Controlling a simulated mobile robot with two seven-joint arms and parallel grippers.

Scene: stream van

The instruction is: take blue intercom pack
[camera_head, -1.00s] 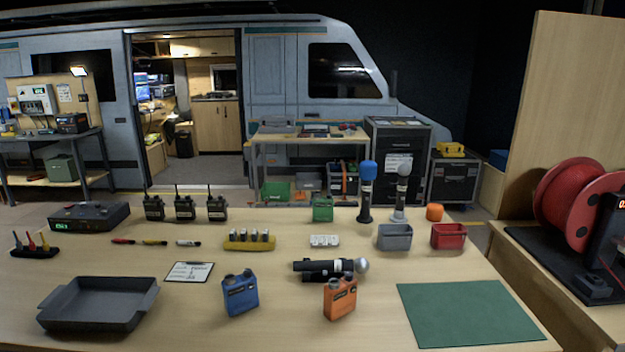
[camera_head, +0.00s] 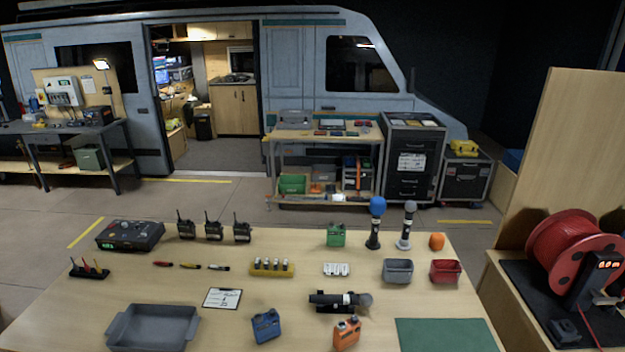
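The blue intercom pack (camera_head: 266,325) stands on the near part of the wooden table, right of the clipboard. It is a small blue box with two grey knobs on top. An orange pack (camera_head: 347,333) of the same shape stands to its right, and a green one (camera_head: 336,235) stands at the table's far side. Neither of my grippers is in view.
A grey tray (camera_head: 152,328) lies left of the blue pack, with a clipboard (camera_head: 222,298) between them. A green mat (camera_head: 445,336) covers the near right. A red cable reel (camera_head: 563,245) stands at far right.

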